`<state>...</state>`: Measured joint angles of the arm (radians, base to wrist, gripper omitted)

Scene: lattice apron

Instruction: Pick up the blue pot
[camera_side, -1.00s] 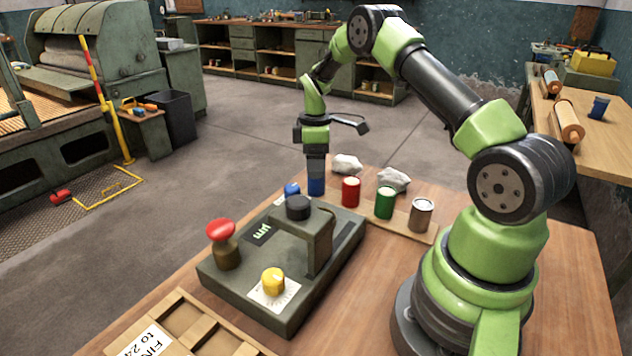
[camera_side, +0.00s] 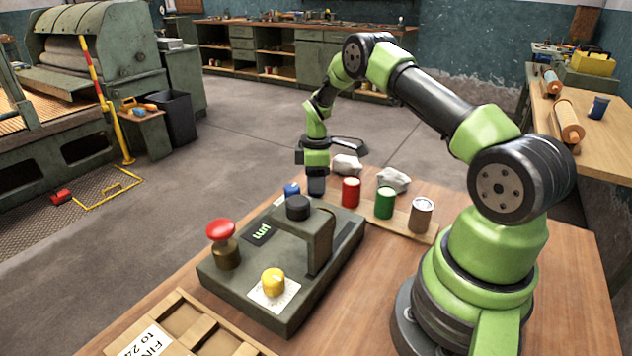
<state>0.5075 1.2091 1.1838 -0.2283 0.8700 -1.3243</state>
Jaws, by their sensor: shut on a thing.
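My gripper (camera_side: 316,186) points straight down at the left end of the row of pots, shut around the spot where the blue pot stood. The dark jaws hide the blue pot almost wholly from this side, so its tilt and contact with the wood below cannot be told.
Crumpled white rags (camera_side: 393,180) lie behind the pots. A compartmented wooden tray (camera_side: 185,318) lies at the front.

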